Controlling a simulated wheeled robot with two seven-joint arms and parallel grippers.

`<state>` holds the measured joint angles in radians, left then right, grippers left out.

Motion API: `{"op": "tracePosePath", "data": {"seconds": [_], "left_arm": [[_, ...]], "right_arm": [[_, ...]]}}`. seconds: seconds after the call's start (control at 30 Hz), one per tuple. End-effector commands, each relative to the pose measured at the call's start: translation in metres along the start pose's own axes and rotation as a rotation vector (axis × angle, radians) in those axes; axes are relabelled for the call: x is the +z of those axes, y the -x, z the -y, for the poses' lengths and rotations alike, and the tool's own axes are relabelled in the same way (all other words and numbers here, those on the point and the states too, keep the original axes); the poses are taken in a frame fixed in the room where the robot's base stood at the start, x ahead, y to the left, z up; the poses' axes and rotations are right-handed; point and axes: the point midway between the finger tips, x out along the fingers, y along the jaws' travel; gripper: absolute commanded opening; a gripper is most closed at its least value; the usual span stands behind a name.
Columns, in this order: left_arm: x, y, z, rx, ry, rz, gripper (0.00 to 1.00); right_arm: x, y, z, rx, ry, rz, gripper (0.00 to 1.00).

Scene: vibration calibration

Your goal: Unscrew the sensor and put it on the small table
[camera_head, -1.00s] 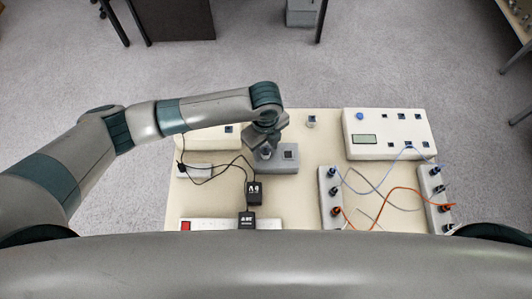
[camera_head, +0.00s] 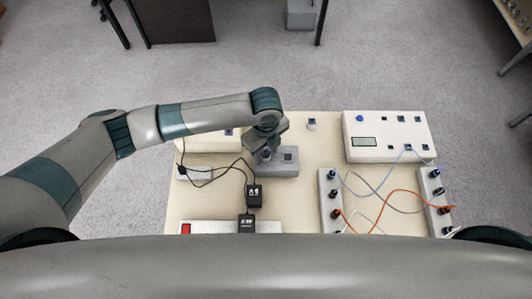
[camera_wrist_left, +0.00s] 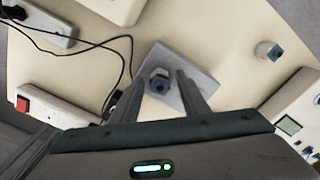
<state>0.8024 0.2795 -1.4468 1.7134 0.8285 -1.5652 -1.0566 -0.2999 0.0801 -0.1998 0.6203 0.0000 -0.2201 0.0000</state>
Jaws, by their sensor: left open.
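A small grey sensor with a dark top (camera_wrist_left: 159,82) stands on a grey block (camera_wrist_left: 192,66) in the left wrist view. The block (camera_head: 284,168) also shows in the head view near the middle of the pale small table (camera_head: 290,211). My left gripper (camera_wrist_left: 157,92) is open, with one finger on each side of the sensor; I cannot tell whether they touch it. In the head view my left gripper (camera_head: 266,150) is over the left part of the block and partly hides the sensor. My right gripper is not in view.
A second small sensor-like piece (camera_head: 311,124) stands behind the block. A white box with a display (camera_head: 389,152) is at the back right. Terminal strips (camera_head: 330,200) with blue and orange cables lie at right. Black adapters (camera_head: 254,194) and a power strip (camera_head: 205,227) are at front left.

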Motion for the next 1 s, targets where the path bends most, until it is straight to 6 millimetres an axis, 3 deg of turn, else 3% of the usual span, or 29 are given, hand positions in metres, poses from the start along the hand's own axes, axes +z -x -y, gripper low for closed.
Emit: {"op": "tracePosePath", "data": {"seconds": [0.27,0.43,1.0], "left_arm": [[-0.0002,-0.0003,-0.0001,0.0,0.0,0.0,0.41],[-0.0002,-0.0003,-0.0001,0.0,0.0,0.0,0.02],[-0.0002,0.0009,0.0003,-0.001,0.046,0.0,0.01]], "right_arm": [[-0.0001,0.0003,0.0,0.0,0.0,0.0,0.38],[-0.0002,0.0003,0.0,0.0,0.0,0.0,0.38],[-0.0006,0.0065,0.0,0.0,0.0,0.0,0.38]]}}
